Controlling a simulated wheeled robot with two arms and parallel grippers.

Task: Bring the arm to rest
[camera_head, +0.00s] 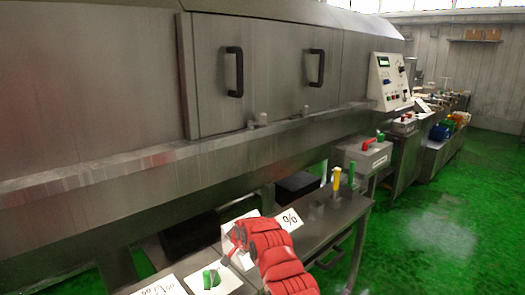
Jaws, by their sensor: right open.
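My right arm (284,268), in red segments, comes in from the bottom edge and reaches over the metal bench. Its right gripper (237,242) is at the far end of the arm, above the white cards on the bench. It is small in the picture, open, and nothing shows in it. My left arm and left gripper are not in view.
The metal bench (325,222) carries a yellow-handled tool (337,179), a green-handled tool (351,174), a green object (211,278) and white cards. A large steel machine (90,90) stands behind. A control panel (390,80) is at right. Green floor (440,220) is clear at right.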

